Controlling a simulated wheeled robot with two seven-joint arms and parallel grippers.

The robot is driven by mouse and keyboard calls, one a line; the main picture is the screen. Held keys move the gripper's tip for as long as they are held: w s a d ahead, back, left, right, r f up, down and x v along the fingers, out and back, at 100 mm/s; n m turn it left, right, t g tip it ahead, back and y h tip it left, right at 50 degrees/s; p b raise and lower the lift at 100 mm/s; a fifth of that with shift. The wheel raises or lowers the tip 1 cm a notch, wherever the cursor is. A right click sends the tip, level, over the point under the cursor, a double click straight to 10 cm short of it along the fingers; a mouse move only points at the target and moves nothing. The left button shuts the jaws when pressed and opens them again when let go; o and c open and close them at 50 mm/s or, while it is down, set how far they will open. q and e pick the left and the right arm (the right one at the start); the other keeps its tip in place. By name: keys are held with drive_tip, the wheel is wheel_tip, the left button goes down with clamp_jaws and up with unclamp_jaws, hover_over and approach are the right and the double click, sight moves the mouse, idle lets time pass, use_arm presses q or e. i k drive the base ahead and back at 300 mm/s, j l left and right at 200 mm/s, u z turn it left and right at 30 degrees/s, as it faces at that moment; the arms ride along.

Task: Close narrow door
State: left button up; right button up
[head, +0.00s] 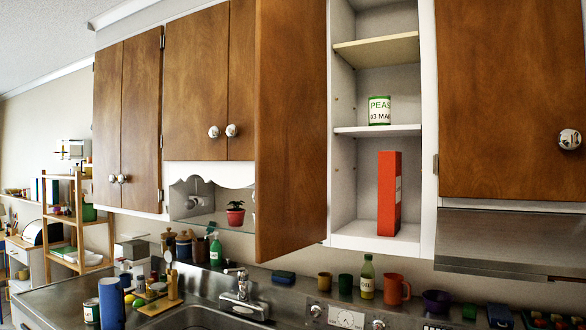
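The narrow door (291,130) is a tall brown wooden panel in the head view, standing open. It swings out toward me from the left side of the tall narrow cabinet, and no knob shows on the face I see. The open cabinet (343,190) has white walls and shelves. A green and white can of peas (379,110) stands on a middle shelf, and a red box (389,193) stands upright on the cabinet floor. Neither of my grippers is in view.
Closed wooden doors with round knobs (569,139) flank the opening. Below are a steel counter with a sink (190,318) and faucet (240,285), a green bottle (367,279), an orange mug (396,289) and a potted plant (235,214) on a small shelf. A range hood (510,240) is at right.

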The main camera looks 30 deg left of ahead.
sight(291, 193)
drive_tip(key=i+j+z, duration=0.15)
drive_tip(key=j, duration=0.45)
drive_tip(key=j+z, duration=0.15)
drive_tip(key=j, duration=0.45)
drive_tip(key=j+z, duration=0.15)
drive_tip(key=j, duration=0.45)
drive_tip(key=j+z, duration=0.15)
drive_tip(key=j, duration=0.5)
drive_tip(key=k+j+z, duration=0.2)
drive_tip(key=j, duration=0.4)
drive_tip(key=j+z, duration=0.15)
drive_tip(key=j, duration=0.45)
drive_tip(key=k+j+z, duration=0.15)
drive_tip(key=j, duration=0.45)
